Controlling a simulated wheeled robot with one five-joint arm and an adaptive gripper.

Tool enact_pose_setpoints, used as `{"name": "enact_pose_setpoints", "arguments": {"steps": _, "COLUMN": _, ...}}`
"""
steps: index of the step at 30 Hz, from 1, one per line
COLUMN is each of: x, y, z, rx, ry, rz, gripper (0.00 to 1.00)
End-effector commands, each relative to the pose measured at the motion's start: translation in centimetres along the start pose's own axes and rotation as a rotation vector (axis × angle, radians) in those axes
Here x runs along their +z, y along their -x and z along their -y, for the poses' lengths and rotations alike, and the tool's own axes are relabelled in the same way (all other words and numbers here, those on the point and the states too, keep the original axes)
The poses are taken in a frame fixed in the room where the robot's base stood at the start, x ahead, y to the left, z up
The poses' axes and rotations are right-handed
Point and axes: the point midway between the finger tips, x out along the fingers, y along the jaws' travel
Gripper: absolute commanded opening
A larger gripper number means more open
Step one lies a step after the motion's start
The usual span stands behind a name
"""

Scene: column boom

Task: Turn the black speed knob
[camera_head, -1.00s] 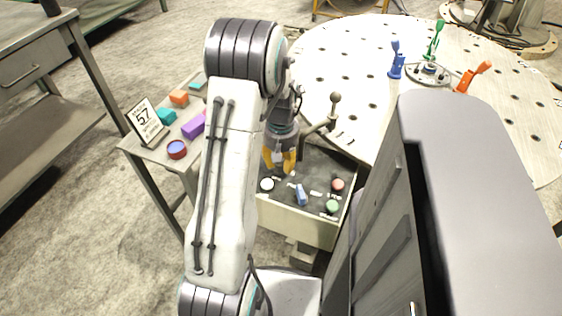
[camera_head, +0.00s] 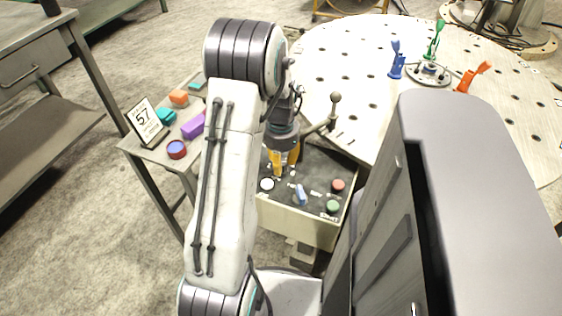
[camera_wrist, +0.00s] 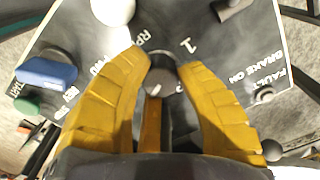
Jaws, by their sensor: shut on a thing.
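The black speed knob (camera_wrist: 160,76) sits on the dark panel between my two yellow fingers in the wrist view. My gripper (camera_wrist: 158,84) is shut on it, with a finger on each side. In the head view my gripper (camera_head: 284,164) points down at the left-back part of the control box panel (camera_head: 318,176). The knob is hidden there behind the fingers. The lettering "RP" and a "1" show beside the knob in the wrist view; the rest of that word is covered by a finger.
The panel also bears a white button (camera_head: 267,184), a blue-handled switch (camera_head: 301,194), a red button (camera_head: 338,185), a green button (camera_head: 333,206) and a ball-topped lever (camera_head: 335,98). A side table with coloured blocks and a "57" sign (camera_head: 146,119) stands left.

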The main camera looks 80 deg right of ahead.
Motion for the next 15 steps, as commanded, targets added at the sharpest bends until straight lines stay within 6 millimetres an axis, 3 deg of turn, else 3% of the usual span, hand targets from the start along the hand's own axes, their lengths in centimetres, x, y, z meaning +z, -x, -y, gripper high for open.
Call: {"name": "enact_pose_setpoints", "arguments": {"steps": 15, "x": 0.20, "y": -0.24, "z": -0.13, "rx": 0.006, "ry": -0.338, "rz": 0.006, "gripper": 0.00}}
